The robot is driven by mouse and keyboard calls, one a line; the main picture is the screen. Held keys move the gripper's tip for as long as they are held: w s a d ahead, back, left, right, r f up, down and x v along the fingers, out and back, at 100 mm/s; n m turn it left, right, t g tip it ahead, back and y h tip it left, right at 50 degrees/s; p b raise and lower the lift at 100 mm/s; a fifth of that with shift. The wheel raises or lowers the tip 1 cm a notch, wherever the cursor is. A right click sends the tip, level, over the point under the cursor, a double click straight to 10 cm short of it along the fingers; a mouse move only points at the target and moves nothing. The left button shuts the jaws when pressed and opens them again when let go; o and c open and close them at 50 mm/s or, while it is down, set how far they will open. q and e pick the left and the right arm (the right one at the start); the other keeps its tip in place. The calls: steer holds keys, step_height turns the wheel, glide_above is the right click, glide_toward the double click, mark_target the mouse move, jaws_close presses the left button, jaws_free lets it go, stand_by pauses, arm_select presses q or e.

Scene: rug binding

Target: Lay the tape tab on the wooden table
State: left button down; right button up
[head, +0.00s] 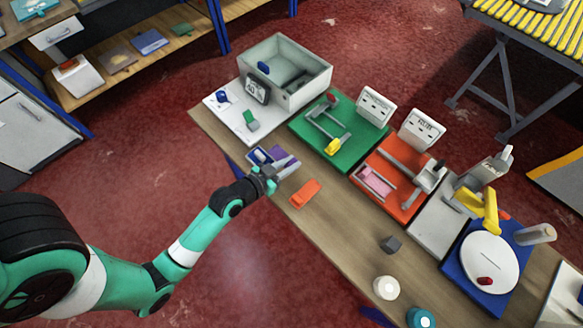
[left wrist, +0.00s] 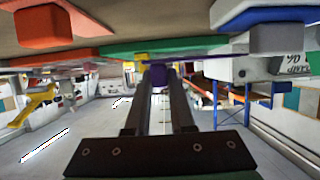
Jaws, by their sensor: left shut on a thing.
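My left gripper (head: 282,168) reaches in over the near edge of the wooden table (head: 340,220). In the left wrist view its two fingers (left wrist: 160,92) are shut on a small purple piece (left wrist: 159,76), which I take to be the tape tab. The fingers hide most of it. In the head view, purple shows right by the fingertips, beside a blue holder (head: 256,155); I cannot tell whether the piece touches the holder or the table. My right gripper is not in view.
An orange block (head: 305,193) lies on the table just right of the gripper. A white board (head: 233,118), a grey bin (head: 310,88), a green fixture (head: 365,137) and an orange-red fixture (head: 398,205) stand behind. Bare wood lies around the dark cube (head: 390,244).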

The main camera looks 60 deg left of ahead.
arm_select(q)
steer(key=shift+w+a+f, duration=0.2)
steer(key=shift+f, duration=0.05)
steer(key=shift+w+a+f+b, duration=0.15)
steer(key=shift+f+b, duration=0.35)
steer(key=shift+f, duration=0.5)
steer(key=shift+w+a+f+b, duration=0.1)
steer(key=shift+f+b, duration=0.4)
steer(key=shift+f, duration=0.45)
steer(key=shift+f, duration=0.1)
steer(key=c, duration=0.8)
jaws_free()
steer(key=shift+r, duration=0.2)
steer(key=p+v, duration=0.1)
steer(key=v, duration=1.1)
